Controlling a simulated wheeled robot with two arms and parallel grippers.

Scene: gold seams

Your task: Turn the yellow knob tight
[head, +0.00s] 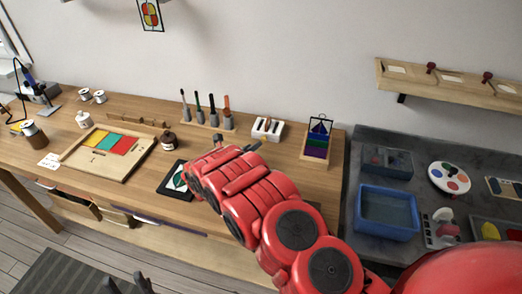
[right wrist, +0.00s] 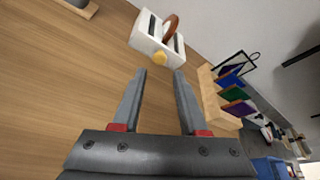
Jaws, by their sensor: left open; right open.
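The yellow knob (right wrist: 160,58) sits on the near face of a white slotted block (right wrist: 150,36) in the right wrist view. The block also shows at the back of the wooden bench in the head view (head: 267,129), where the knob is too small to make out. My right gripper (right wrist: 159,82) is open and empty. Its two fingertips point at the knob and stay short of it. In the head view the right gripper (head: 236,143) is partly hidden behind my red arm. My left gripper (head: 127,284) is open at the bottom edge, low in front of the bench.
A brown disc stands in a slot of the block. A wooden rack of coloured sheets (head: 317,143) is to its right, and a tool stand (head: 210,122) to its left. A black tile with a leaf shape (head: 173,179) lies nearer. Bare bench top lies before the block.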

